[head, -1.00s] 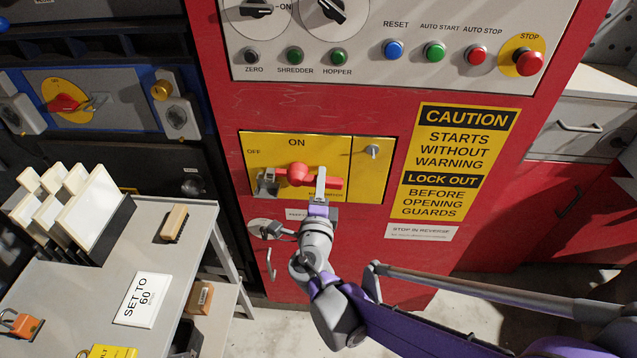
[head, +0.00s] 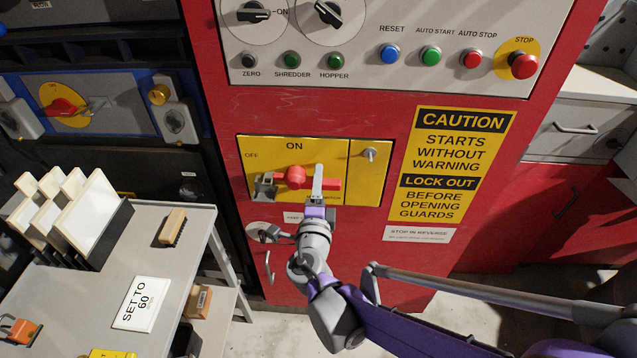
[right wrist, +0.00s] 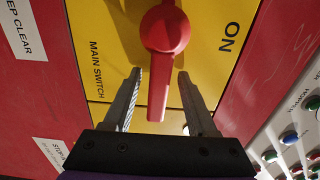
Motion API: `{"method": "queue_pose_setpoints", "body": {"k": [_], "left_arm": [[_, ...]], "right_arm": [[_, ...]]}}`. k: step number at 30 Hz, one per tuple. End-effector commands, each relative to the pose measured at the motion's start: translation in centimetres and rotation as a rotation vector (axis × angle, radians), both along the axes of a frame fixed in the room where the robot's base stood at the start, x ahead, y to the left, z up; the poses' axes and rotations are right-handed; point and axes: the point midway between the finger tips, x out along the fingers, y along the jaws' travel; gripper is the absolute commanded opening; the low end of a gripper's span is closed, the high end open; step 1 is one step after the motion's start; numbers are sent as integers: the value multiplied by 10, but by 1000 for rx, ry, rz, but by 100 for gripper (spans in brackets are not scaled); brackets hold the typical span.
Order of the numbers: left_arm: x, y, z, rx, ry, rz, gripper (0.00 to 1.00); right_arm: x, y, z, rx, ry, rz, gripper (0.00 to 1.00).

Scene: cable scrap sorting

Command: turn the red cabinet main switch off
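The red main switch handle (head: 296,176) sits on the yellow plate (head: 272,152) of the red cabinet. Its free end points right, with ON printed above and OFF at the plate's upper left. My right gripper (head: 318,170) is at the handle's right part, coming up from below. In the right wrist view the handle (right wrist: 163,85) reaches down between the two fingers of my right gripper (right wrist: 160,72), with a visible gap on each side. The gripper is open around it, not pressing it. The fingers hide part of the plate. My left gripper is not in view.
A grey metal bracket (head: 265,186) is left of the handle, and a small keyed knob (head: 370,154) right of it. Buttons and a red STOP knob (head: 523,66) are above. A grey cart (head: 195,250) with signs stands at lower left.

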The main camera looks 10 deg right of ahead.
Motion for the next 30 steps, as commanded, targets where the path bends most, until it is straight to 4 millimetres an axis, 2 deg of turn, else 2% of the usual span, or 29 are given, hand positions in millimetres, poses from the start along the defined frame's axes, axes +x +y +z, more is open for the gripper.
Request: {"method": "queue_pose_setpoints", "body": {"k": [8,11,21,25,30], "left_arm": [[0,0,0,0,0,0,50],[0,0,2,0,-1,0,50],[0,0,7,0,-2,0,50],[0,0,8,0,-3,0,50],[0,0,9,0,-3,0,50]], "right_arm": [[-4,2,0,2,-1,1,57],[-16,6,0,1,0,2,57],[-80,27,0,2,-1,4,57],[-95,32,0,2,-1,3,57],[-103,34,0,1,0,1,57]]}}
